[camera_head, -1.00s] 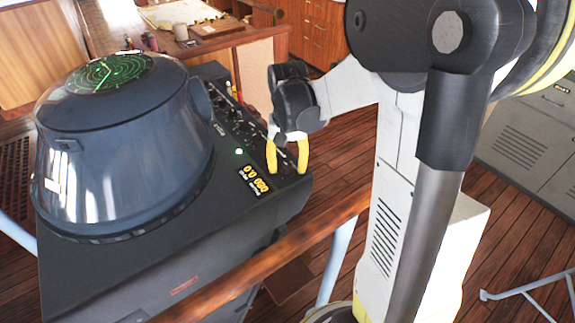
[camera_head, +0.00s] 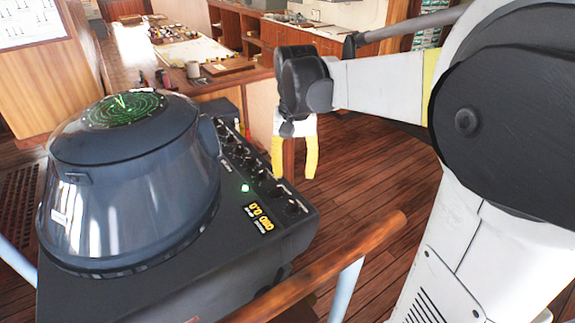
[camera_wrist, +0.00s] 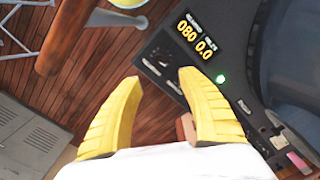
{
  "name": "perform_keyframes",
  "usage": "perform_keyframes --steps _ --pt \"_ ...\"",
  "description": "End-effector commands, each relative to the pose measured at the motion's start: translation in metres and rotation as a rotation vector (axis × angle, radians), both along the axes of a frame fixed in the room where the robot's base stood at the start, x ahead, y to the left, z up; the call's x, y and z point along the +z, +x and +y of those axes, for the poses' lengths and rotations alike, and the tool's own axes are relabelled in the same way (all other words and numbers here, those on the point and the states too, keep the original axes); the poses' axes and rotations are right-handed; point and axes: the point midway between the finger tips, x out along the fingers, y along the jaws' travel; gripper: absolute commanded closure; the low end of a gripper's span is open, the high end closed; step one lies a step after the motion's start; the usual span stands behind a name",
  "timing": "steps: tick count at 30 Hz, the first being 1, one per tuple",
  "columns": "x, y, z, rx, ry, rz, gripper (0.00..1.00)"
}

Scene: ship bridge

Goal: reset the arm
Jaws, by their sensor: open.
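My gripper (camera_head: 294,170) has yellow fingers that point down, spread apart with nothing between them. In the head view it hangs in the air by the right edge of the radar console (camera_head: 150,268). The wrist view also shows its two yellow fingers (camera_wrist: 158,95), with the console's dark panel and the wooden floor beyond them. My white arm reaches in from the right of the head view.
The console carries a domed radar display (camera_head: 125,110), several knobs and a lit readout (camera_head: 259,219). A wooden handrail (camera_head: 325,268) crosses in front. Behind, a wooden table (camera_head: 135,50) holds a mug (camera_head: 192,69) and small items. Wooden floor (camera_head: 365,170) lies open right of the console.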

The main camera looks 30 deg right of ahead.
Motion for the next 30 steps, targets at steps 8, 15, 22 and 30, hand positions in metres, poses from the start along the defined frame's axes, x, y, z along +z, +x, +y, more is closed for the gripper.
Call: perform_keyframes --steps 8,15,22,30 --pt "0.003 0.0 0.0 0.0 0.0 0.0 0.52" --pt "0.003 0.0 0.0 0.0 0.0 0.0 0.52" --pt "0.006 -0.018 0.027 0.088 -0.026 -0.086 0.52" --pt "-0.007 -0.073 0.096 0.371 -0.113 -0.375 0.52"
